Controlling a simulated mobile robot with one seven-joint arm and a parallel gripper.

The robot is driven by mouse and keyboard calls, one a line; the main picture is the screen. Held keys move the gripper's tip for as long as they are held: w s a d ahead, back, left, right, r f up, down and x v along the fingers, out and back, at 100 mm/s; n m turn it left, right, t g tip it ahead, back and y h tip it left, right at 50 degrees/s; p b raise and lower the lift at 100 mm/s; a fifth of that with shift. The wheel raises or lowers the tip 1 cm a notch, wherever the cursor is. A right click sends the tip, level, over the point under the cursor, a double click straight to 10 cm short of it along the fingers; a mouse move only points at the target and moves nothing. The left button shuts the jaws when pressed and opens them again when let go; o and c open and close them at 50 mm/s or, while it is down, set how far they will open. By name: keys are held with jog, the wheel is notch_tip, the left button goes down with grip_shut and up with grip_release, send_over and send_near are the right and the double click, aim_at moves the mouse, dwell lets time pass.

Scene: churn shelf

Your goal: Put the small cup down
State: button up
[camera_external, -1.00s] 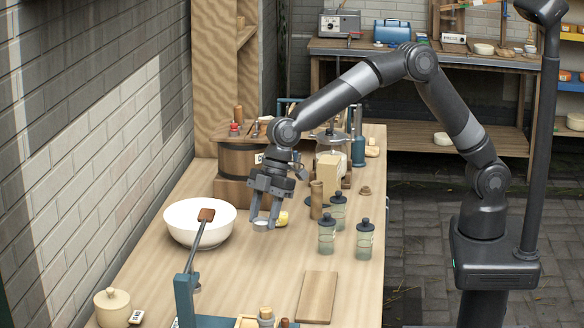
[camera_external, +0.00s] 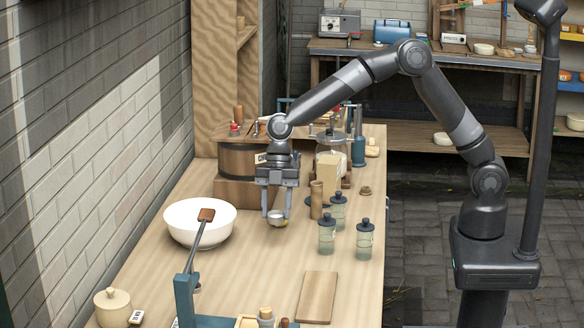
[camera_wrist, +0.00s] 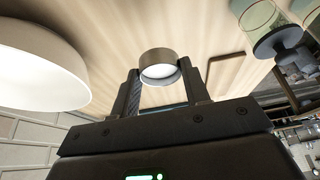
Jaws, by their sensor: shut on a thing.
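The small cup (camera_external: 276,218) is between the fingertips of my gripper (camera_external: 277,214), which is shut on it, low over the table between the white bowl and the jars. In the wrist view the cup (camera_wrist: 159,66) shows a brownish side and a pale round face between the two dark fingers (camera_wrist: 160,88). A bit of yellow shows at the cup in the external view; I cannot tell whether it is a separate thing behind it. I cannot tell whether the cup touches the wooden table (camera_external: 255,270).
A large white bowl (camera_external: 185,232) with a spatula-like tool (camera_external: 205,225) above it stands left. Dark-lidded jars (camera_external: 327,237) and a brown cylinder (camera_external: 316,199) stand close on the right. A wooden board (camera_external: 317,297) lies nearer the front. Table between bowl and board is clear.

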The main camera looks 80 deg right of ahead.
send_over(269, 261)
jog(key=d, duration=0.2)
jog(key=f, duration=0.4)
jog(key=shift+a, duration=0.25)
jog(key=shift+f, duration=1.95)
jog(key=shift+f, duration=0.1)
jog(key=o, duration=1)
jog(key=shift+c, duration=0.2)
